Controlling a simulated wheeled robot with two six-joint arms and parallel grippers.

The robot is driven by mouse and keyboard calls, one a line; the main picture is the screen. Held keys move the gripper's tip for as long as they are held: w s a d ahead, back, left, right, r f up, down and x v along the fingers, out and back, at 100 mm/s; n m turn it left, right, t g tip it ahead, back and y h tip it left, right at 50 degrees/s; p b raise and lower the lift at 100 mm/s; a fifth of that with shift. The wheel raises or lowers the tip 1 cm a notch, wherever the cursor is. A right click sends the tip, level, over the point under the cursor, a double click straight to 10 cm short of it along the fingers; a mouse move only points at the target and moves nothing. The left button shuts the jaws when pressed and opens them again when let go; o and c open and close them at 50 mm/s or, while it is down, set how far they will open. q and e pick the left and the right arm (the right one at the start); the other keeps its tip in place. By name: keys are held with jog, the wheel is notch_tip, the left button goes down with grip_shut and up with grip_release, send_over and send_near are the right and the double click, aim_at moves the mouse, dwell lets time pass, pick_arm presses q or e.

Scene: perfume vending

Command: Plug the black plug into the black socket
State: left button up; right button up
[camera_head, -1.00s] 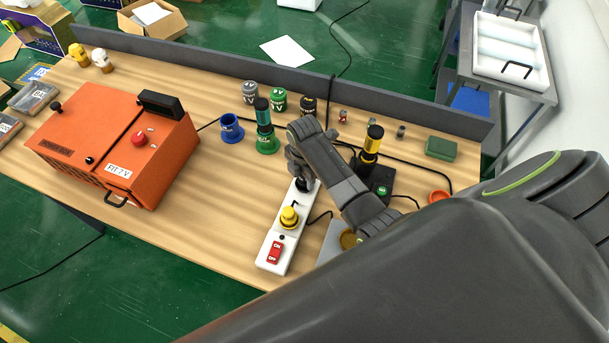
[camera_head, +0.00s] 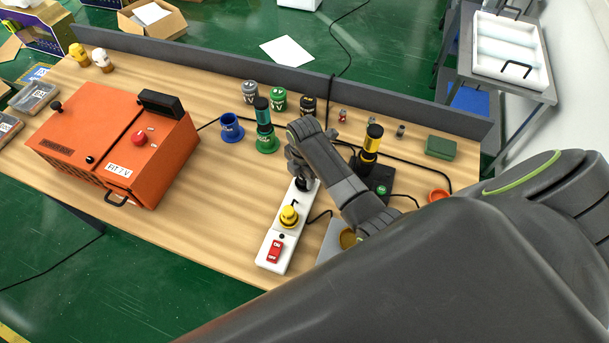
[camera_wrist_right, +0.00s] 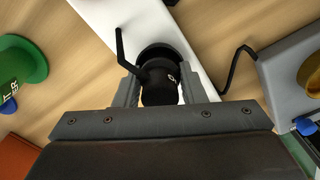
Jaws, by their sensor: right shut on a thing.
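The white power strip (camera_head: 270,249) lies on the table, with a yellow plug (camera_head: 289,217) standing on it and a red switch (camera_head: 274,251) at its near end. My right gripper (camera_head: 301,168) is over the strip's far end, shut on the black plug (camera_head: 306,184). In the right wrist view, the black plug (camera_wrist_right: 159,92) sits between both fingers of the gripper (camera_wrist_right: 156,80). Its front overlaps the round black socket (camera_wrist_right: 156,53) on the strip. The plug hides much of the socket, so I cannot tell how deep it sits. My left gripper is out of view.
An orange machine (camera_head: 110,150) stands on the left. Blue (camera_head: 231,129) and green (camera_head: 267,143) holders and several cups are behind the strip. A black stand with a yellow-banded bottle (camera_head: 372,142) is close on the right. Bare table lies left of the strip.

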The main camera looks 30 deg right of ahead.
jog(key=shift+s+f, duration=0.2)
